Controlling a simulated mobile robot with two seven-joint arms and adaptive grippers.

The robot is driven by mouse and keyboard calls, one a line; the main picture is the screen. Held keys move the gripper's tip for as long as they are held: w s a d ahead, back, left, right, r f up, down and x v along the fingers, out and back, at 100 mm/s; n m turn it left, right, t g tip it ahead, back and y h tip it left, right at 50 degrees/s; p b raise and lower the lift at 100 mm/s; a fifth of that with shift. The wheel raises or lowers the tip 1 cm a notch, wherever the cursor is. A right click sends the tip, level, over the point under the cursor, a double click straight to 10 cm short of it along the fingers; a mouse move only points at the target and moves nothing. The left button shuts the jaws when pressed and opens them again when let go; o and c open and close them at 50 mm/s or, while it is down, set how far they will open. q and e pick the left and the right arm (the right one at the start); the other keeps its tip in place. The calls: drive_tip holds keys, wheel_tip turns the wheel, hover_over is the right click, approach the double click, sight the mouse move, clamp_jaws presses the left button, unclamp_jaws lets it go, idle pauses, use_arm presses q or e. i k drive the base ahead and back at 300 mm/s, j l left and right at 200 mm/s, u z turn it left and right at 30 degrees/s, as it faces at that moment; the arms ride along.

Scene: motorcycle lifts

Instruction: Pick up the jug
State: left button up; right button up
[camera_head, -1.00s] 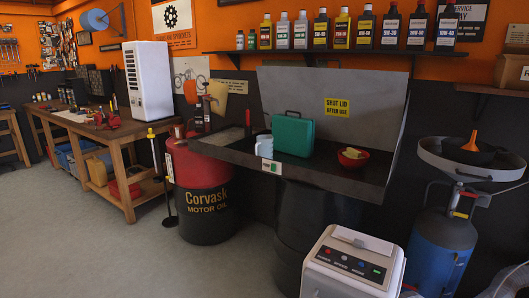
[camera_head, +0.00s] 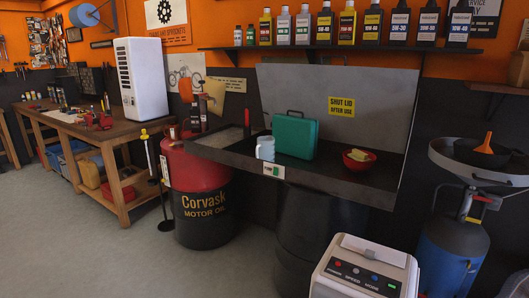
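In the head view, a small white jug (camera_head: 265,148) stands upright at the front edge of the dark parts-washer tray (camera_head: 335,179), left of centre. A green case (camera_head: 295,134) stands just behind it to the right. Neither of my grippers is in view, and nothing is seen touching the jug.
A red bowl (camera_head: 357,160) with yellowish pieces sits on the tray's right part. A red and black oil drum (camera_head: 198,195) stands left of the tray. A white machine (camera_head: 364,267) stands in front at the right. Open floor (camera_head: 110,250) lies at the left front.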

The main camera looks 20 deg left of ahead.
sight(266, 149)
drive_tip(key=i+j, duration=0.25)
drive_tip(key=i+j+z, duration=0.1)
drive_tip(key=i+j, duration=0.15)
drive_tip(key=j, duration=0.2)
drive_tip(key=i+j, duration=0.25)
drive_tip(key=i+j+z, duration=0.1)
drive_tip(key=j, duration=0.4)
drive_tip(key=i+j, duration=0.35)
drive_tip(key=i+j+z, duration=0.1)
drive_tip(key=j, duration=0.3)
drive_tip(key=i+j, duration=0.35)
drive_tip(key=i+j+z, duration=0.1)
drive_tip(key=j, duration=0.35)
drive_tip(key=i, duration=0.1)
